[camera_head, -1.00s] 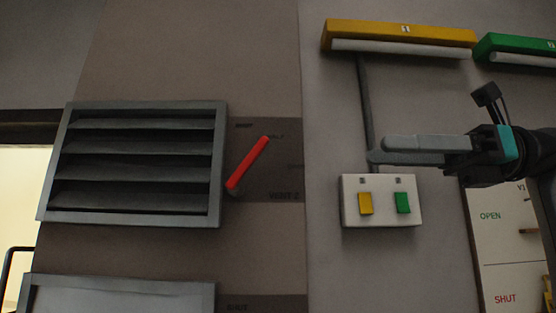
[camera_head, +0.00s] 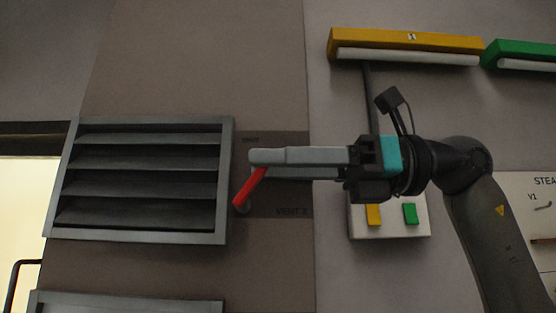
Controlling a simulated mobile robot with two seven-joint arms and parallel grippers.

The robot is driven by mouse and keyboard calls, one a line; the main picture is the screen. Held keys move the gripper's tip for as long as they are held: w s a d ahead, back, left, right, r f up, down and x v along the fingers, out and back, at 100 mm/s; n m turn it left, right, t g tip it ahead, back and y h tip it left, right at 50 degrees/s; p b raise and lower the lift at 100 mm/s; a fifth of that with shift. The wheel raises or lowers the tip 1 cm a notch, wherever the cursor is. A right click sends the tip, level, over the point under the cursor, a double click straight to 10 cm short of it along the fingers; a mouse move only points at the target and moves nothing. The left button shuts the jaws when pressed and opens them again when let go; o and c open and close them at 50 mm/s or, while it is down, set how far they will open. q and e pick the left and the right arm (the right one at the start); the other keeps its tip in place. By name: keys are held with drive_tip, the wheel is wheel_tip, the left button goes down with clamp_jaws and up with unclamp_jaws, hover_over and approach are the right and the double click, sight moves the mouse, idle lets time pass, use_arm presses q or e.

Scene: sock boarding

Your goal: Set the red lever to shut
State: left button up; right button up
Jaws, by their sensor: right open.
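The red lever (camera_head: 251,187) sits on a dark plate (camera_head: 285,197) just right of a louvred vent. It slants up and to the right from its pivot at the lower left. Its upper end is hidden behind my right gripper (camera_head: 258,164). The right gripper comes in from the right and points left, its fingers across the lever's upper part. The fingers are open; I cannot tell whether they touch the lever. The plate's lower label seems to read VENT 2, and its upper labels are mostly hidden. My left gripper is not in view.
The grey louvred vent (camera_head: 145,180) is left of the lever, its slats angled with dark gaps. A second vent (camera_head: 125,303) shows below. A white switch box (camera_head: 390,228) with yellow and green switches is behind my right arm. Yellow (camera_head: 400,39) and green lamps hang above.

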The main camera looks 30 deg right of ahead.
clamp_jaws()
idle(0.6)
